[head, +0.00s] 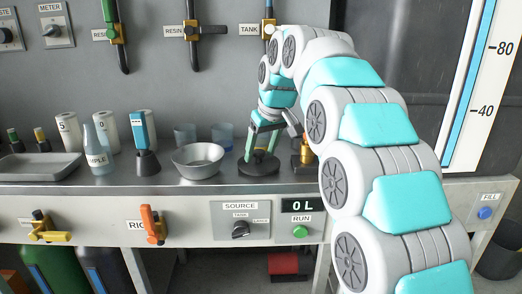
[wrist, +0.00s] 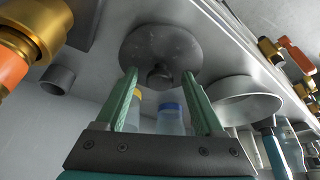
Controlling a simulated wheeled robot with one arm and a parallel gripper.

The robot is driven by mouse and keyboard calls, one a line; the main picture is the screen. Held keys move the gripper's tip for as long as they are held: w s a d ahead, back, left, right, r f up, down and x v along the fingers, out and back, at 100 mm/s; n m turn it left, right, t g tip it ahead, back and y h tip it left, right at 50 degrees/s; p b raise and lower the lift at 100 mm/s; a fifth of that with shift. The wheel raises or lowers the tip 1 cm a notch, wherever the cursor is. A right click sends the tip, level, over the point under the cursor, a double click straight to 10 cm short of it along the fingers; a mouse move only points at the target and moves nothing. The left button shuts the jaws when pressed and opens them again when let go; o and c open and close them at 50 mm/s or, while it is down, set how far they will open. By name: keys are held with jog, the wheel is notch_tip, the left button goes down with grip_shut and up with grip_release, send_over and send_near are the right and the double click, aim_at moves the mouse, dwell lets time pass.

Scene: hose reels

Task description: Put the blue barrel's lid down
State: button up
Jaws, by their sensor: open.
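A dark grey round lid with a knob (head: 258,168) lies flat on the metal counter, right of the bowl. In the wrist view the lid (wrist: 140,42) shows its dark knob between my fingertips. My gripper (head: 262,148) has green fingers and points down over the lid. In the wrist view my gripper (wrist: 160,74) is open, its fingers on either side of the knob and apart from it. Under the counter at the left, a dark blue-grey barrel (head: 106,268) stands beside a green barrel (head: 52,268); their tops are hidden by the counter front.
A metal bowl (head: 198,160) stands close left of the lid. A brass fitting (head: 306,152) stands close to its right. Cups (head: 222,136), a sample bottle (head: 98,148) and a tray (head: 38,166) are also on the counter. Hoses hang on the back wall.

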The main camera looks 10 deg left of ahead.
jog(key=shift+r, duration=0.25)
jog(key=p+v, duration=0.2)
jog(key=v, duration=0.9)
jog(key=shift+r+p, duration=0.35)
jog(key=shift+r, duration=0.05)
jog(key=shift+s+d, duration=0.1)
jog(key=shift+d, duration=0.05)
jog(key=s+d+f+m+g+h, duration=0.1)
jog(key=s+d+f+m+g, duration=0.15)
jog(key=s+d+f, duration=0.85)
jog(key=s+d+f+m+g+h, duration=0.15)
jog(key=s+d+f+m, duration=0.25)
jog(key=s+d+f, duration=0.6)
jog(key=s+d+f+m, duration=0.1)
jog(key=s+f, duration=0.3)
jog(key=s, duration=0.5)
jog(key=s+d+f+m+g, duration=0.1)
jog(key=s+d+f, duration=0.3)
jog(key=s, duration=0.4)
jog(key=shift+s+f+h, duration=0.3)
jog(key=shift+s+h, duration=0.05)
jog(key=shift+s, duration=0.05)
